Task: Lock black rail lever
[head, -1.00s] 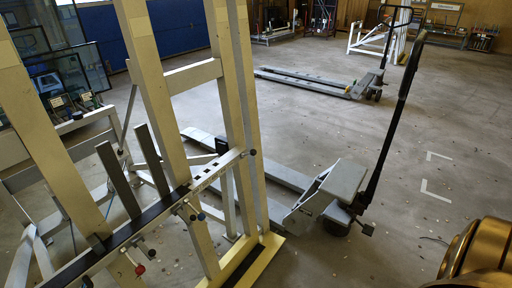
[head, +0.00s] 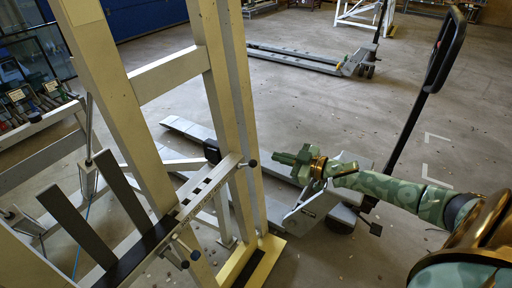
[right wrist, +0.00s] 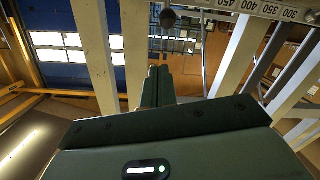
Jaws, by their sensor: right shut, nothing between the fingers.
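More small dark knobs (head: 195,255) hang below the rail's near side. My right gripper (head: 280,158), green, is to the right of the black knob, apart from it. Its fingers (right wrist: 153,75) are shut and empty. My left gripper is out of view.
The cream frame post (head: 228,110) stands just left of the black knob. A grey pallet truck (head: 320,205) with an upright black handle (head: 445,50) stands behind my right arm. Another pallet truck (head: 310,58) is farther back. Open concrete floor lies between them.

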